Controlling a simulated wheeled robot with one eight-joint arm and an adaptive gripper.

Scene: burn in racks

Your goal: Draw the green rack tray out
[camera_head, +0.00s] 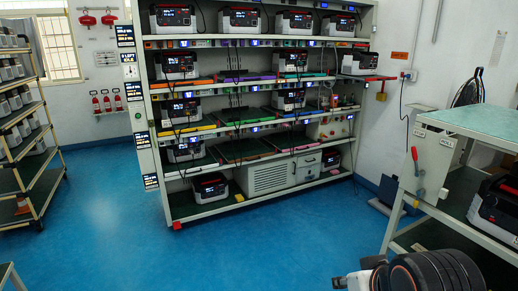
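A tray with a green front edge (303,76) lies on the second shelf of the rack, right of centre. A white and black power unit (292,61) stands on or just behind it. The tray looks level with its neighbours: a purple-edged tray (245,79) to its left and a red-edged one to its right. Part of my arm (432,271), black and ribbed, shows at the bottom right, far from the rack. The fingers of my gripper are not visible.
The rack's white frame (149,127) stands across open blue floor (215,250). A green-topped workbench (480,121) with a lower shelf is on the right, close to my arm. A shelf cart (43,178) of units stands on the left. Cables hang in front of the shelves.

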